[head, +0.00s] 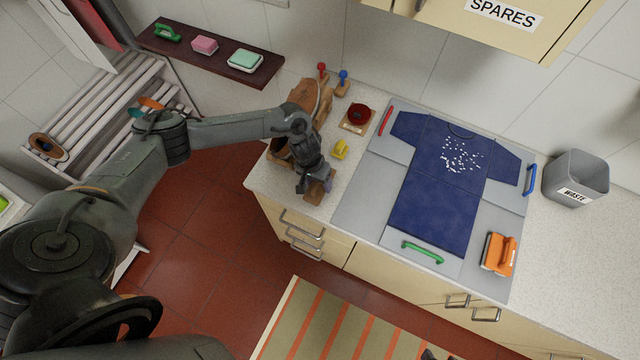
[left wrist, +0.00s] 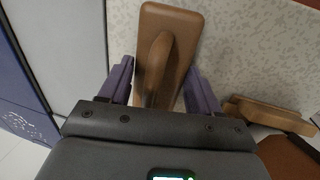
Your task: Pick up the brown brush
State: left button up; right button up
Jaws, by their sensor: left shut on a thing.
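The brown brush (left wrist: 166,50) has a flat brown block and a raised handle in the left wrist view. The bristles are hidden. I cannot tell whether the brush touches the counter.
Brown shoe-like things on wooden stands (head: 304,93) stand close beside my left gripper.

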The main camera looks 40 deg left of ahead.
pick_arm(q)
jog(key=shift+r, duration=0.1)
notch_tip(320, 180, up, 4)
jog(key=shift+r, duration=0.15)
jog(key=s+d+r+p, duration=0.1)
jog(key=s+d+r, duration=0.4)
jog(key=d, duration=0.5)
jog(key=shift+s+r, duration=0.3)
jog(key=shift+r, duration=0.5)
jog(key=shift+d, duration=0.1)
jog(key=o, duration=0.5)
jog(key=shift+c, duration=1.6)
